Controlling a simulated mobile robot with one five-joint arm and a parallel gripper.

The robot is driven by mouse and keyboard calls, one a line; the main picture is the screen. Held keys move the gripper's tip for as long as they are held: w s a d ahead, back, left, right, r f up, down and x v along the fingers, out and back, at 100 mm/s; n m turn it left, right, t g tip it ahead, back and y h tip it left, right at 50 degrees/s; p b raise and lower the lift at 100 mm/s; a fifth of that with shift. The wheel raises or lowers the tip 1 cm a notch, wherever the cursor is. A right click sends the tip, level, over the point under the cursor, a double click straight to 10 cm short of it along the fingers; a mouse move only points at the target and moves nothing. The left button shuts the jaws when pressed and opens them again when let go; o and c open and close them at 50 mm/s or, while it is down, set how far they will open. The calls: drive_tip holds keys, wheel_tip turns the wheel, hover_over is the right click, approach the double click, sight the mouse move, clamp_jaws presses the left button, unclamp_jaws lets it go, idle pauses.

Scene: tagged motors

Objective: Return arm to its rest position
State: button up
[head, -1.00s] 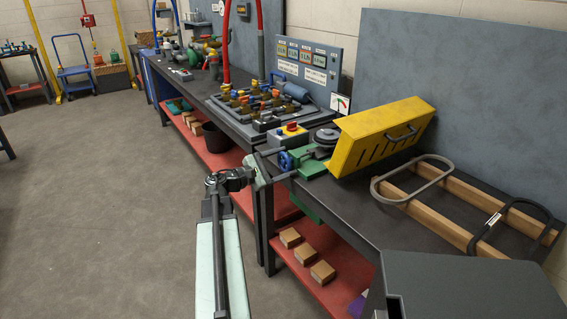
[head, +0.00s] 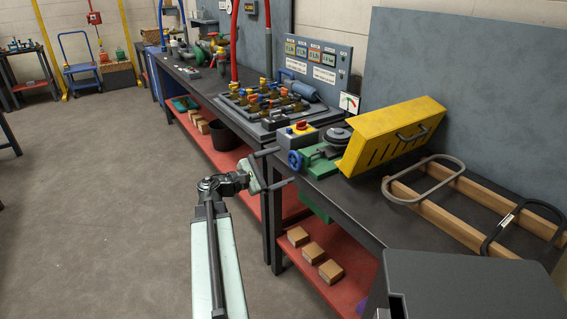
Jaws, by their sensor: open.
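My arm (head: 220,262) reaches up from the bottom of the head view, in front of the benches. It bends at its wrist joint toward the right. My gripper (head: 286,166) is open, with its two dark fingers pointing right toward the bench with the green and blue device (head: 318,158). Nothing shows between the fingers. They overlap the bench's front edge in the picture, and I cannot tell the exact gap.
A yellow slotted cover (head: 393,135) stands on the near bench, beside wooden rails (head: 445,217). A valve board (head: 268,103) sits on the bench behind. Wooden blocks (head: 313,253) lie on the red lower shelf. The floor (head: 100,200) at left is open.

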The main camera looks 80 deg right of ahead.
drive_tip(key=shift+v, duration=1.15)
drive_tip(key=shift+s+a, duration=0.1)
